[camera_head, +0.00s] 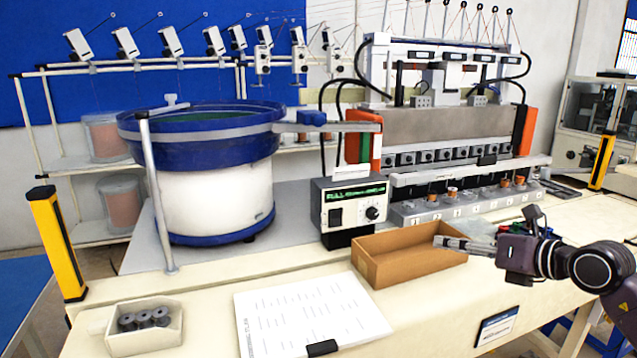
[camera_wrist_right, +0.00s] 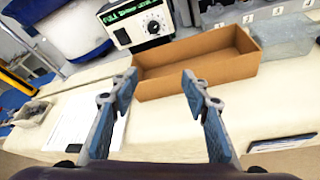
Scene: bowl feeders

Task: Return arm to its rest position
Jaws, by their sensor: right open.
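My right gripper (camera_head: 466,244) comes in from the right in the head view, beside the right end of the brown open box (camera_head: 377,267). In the right wrist view its two fingers (camera_wrist_right: 160,84) are spread apart with nothing between them. The brown box (camera_wrist_right: 197,84) lies just beyond the fingertips and looks empty. My left gripper is not in the head view.
A blue and white bowl feeder (camera_head: 222,190) and a control box (camera_head: 350,210) stand behind. A white bin (camera_head: 136,338) with dark spools and a printed sheet (camera_head: 310,312) lie at the front left. A yellow post (camera_head: 58,245) stands at the left.

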